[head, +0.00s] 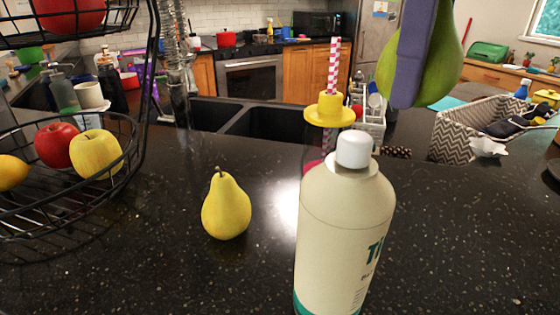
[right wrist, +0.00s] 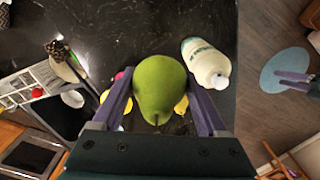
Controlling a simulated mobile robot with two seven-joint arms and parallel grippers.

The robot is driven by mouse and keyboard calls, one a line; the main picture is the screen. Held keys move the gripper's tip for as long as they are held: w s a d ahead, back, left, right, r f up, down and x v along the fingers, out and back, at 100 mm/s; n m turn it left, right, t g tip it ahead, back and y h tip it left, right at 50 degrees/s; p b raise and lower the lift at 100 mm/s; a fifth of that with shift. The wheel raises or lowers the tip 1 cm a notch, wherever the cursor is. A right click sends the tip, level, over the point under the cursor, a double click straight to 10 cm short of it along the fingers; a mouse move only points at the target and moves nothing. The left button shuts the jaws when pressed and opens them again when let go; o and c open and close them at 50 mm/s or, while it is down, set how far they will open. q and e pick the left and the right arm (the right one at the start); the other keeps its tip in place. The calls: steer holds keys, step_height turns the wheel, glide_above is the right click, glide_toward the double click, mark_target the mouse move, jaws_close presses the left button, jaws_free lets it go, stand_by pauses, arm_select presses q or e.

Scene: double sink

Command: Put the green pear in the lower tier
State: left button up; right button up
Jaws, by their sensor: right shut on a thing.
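The green pear (head: 441,62) is held high at the upper right of the head view, above the counter. My right gripper (head: 412,60) is shut on it, with one purple finger in front of the pear. The right wrist view shows the green pear (right wrist: 160,85) between both fingers. The black wire two-tier basket stands at the far left, well away from the gripper. Its lower tier (head: 138,135) holds a red apple (head: 57,145), a yellow apple (head: 96,154) and a yellow fruit (head: 12,172). A red fruit (head: 68,14) is in the upper tier (head: 125,14). My left gripper is not in view.
A yellow pear (head: 226,207) stands on the dark counter between the basket and a tall cream bottle (head: 345,230). Behind the bottle are a yellow disc-like object (head: 330,110) with a striped stick and the double sink (head: 265,122). A zigzag-patterned bin (head: 465,130) is at right.

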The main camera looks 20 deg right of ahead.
step_height(320, 180, down, 13)
steer(key=shift+s+f+b, duration=0.1)
steer(key=shift+f+b, duration=0.1)
steer(key=shift+b, duration=0.45)
steer(key=shift+f, duration=2.7)
steer(key=shift+f, duration=0.15)
steer(key=o, duration=1.4)
